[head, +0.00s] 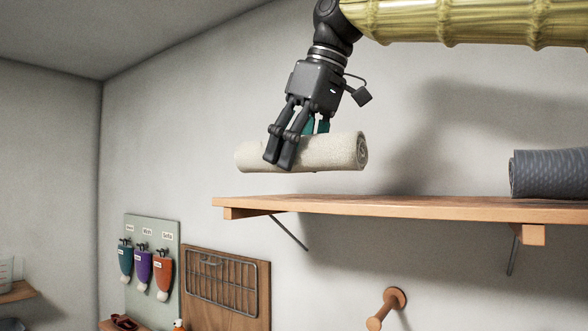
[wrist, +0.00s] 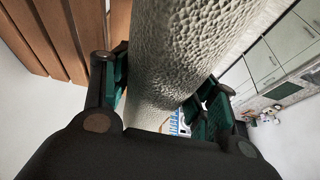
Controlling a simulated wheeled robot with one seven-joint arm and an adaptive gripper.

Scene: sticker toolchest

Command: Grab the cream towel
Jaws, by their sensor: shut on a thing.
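The cream towel (head: 335,151) is a rolled, textured cylinder, held roughly level in the air above the left part of the wooden shelf in the head view. My gripper (head: 282,158) points down and is shut on the towel near its middle. In the wrist view the towel (wrist: 190,50) runs between the two green-padded fingers of my gripper (wrist: 160,98), one on each side of it. The far side of the towel is hidden.
The wooden shelf (head: 400,207) is below the towel, with a grey rolled item (head: 548,174) at its right. A wooden peg (head: 386,308) is on the wall under the shelf. A board with colored tools (head: 151,262) and a wire rack (head: 222,284) hang lower left.

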